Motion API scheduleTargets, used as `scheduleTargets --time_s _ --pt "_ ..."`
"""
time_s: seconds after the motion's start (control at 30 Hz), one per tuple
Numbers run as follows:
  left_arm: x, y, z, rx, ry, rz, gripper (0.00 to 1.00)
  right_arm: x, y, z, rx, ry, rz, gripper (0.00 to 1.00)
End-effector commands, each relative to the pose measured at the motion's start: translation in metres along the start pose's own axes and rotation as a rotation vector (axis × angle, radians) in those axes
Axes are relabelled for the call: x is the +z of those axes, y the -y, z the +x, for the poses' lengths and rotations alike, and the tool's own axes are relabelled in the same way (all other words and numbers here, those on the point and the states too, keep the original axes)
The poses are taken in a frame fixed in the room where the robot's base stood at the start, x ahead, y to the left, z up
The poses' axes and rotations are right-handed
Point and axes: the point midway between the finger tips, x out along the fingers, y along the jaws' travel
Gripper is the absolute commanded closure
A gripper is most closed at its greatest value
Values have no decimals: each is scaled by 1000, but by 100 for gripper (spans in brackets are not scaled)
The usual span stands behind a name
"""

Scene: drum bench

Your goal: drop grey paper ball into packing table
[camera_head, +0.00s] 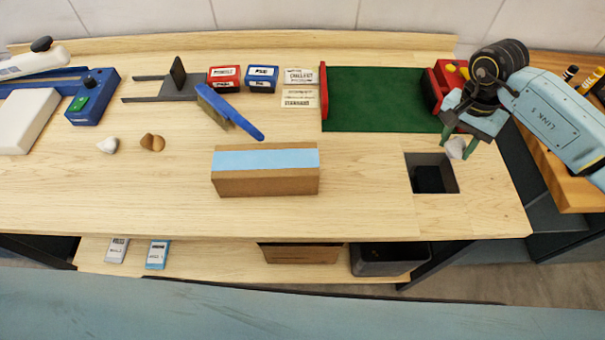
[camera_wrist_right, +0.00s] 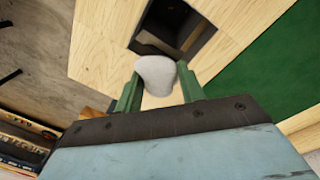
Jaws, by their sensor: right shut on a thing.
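The grey paper ball (camera_head: 456,148) is between the green fingers of my right gripper (camera_head: 459,150), which is shut on it. The ball (camera_wrist_right: 155,72) also shows between the fingertips in the right wrist view. The packing table (camera_head: 380,200) is a wooden bench top with a square dark opening (camera_head: 432,178) at its right. In the head view the ball is just above and right of the opening's far right corner. In the right wrist view the opening (camera_wrist_right: 178,28) lies just beyond the ball. My left gripper is not in view.
A green mat (camera_head: 385,98) with red end pieces lies behind the opening. A cardboard box with blue tape (camera_head: 265,172) stands mid-bench. A white lump (camera_head: 108,145) and a brown lump (camera_head: 152,142) lie at left. A blue brush (camera_head: 228,110) lies behind the box.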

Motion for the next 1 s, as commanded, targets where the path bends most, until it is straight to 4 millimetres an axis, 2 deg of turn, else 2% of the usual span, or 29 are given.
scheduleTargets --time_s 0.03,0.2,0.5,0.53,0.7,1.0 --pt "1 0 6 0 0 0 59 0 1 10 0 1 0 82" --pt "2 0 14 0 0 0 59 0 2 25 1 1 0 82" --pt "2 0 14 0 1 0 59 0 2 26 0 -1 -1 82" --pt "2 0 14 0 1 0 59 0 2 26 0 -1 -1 59" --pt "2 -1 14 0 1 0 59 0 2 26 0 -1 -1 36" --pt "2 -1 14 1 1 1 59 0 2 24 0 -1 -1 36"
